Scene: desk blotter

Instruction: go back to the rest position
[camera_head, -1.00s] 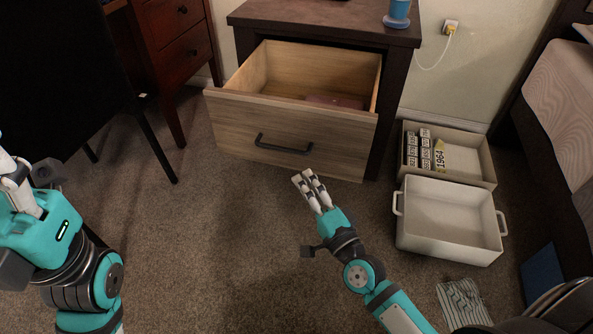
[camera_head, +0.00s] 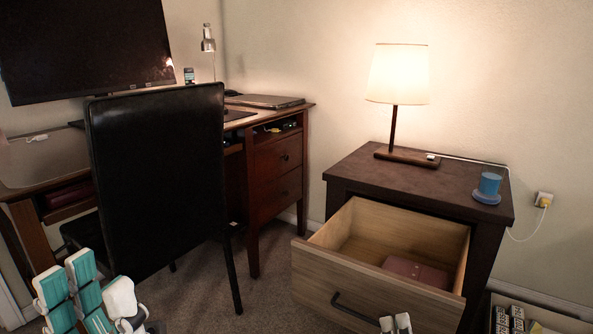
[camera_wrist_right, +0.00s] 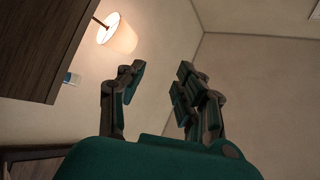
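My left gripper (camera_head: 100,278) shows at the bottom left of the head view, with turquoise and white fingers pointing up. Its fingers are apart and nothing is between them. My right gripper (camera_head: 395,324) shows only by its pale fingertips at the bottom edge, in front of the open drawer (camera_head: 335,283). In the right wrist view its fingers (camera_wrist_right: 158,80) are spread apart and empty. A dark red object (camera_head: 418,271) lies inside the drawer.
The nightstand (camera_head: 430,195) bears a lit lamp (camera_head: 398,75) and a blue cup-like object (camera_head: 489,185). A black chair (camera_head: 155,175) stands before the desk (camera_head: 278,160) at left. A bin (camera_head: 540,318) with small boxes shows at the lower right.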

